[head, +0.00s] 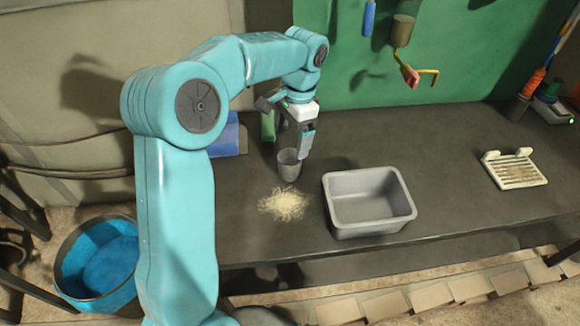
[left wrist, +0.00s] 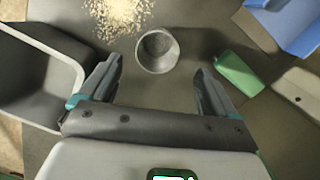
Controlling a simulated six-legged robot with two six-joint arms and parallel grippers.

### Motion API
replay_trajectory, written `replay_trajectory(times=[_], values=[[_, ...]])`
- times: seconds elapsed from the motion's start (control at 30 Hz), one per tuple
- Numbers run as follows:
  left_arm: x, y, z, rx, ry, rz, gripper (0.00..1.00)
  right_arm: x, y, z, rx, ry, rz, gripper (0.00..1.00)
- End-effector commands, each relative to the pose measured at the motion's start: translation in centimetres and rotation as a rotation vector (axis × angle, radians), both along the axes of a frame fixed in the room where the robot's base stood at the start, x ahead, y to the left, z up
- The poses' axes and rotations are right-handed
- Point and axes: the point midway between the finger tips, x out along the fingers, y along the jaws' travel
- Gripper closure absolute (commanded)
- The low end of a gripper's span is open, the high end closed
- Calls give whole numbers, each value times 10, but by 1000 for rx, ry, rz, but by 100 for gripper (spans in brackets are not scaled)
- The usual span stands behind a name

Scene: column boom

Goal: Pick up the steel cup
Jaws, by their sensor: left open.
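The steel cup (head: 289,165) stands upright on the dark bench, just behind a pile of pale shavings. My left gripper (head: 305,150) is above and beside the cup, pointing down, with its fingers partly overlapping the cup's right edge in the head view. In the left wrist view the cup (left wrist: 157,51) shows its round open mouth, ahead of the two spread fingers of the left gripper (left wrist: 158,78). Nothing is between the fingers. My right gripper does not show in either view.
A grey bin (head: 338,223) stands right of the shavings (head: 284,204). A green object (left wrist: 238,73) and a blue one (left wrist: 290,25) lie on the cup's other side. A pale slotted rack (head: 514,170) sits farther right. The bench between bin and rack is clear.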

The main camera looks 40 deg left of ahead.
Motion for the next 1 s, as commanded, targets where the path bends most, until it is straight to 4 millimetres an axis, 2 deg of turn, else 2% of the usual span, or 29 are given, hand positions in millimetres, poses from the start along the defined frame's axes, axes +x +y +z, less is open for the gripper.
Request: replay_trajectory(times=[0.03, 0.1, 0.37, 0.6, 0.9, 0.97, 1.0], values=[[-2, 0, -12, -1, 3, 0, 10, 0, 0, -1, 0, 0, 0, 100], [-3, 1, -23, 0, 2, 0, 10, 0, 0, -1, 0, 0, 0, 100], [-4, 2, -45, -1, 3, -1, 10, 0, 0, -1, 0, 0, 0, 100], [-8, 1, -82, -2, 2, 0, 10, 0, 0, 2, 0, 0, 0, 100], [-8, 1, -88, -1, -2, 0, 10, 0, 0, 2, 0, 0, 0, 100], [-8, 1, -88, 0, -1, 0, 26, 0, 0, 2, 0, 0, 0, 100], [-8, 1, -88, 0, -1, 0, 39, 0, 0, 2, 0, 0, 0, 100]])
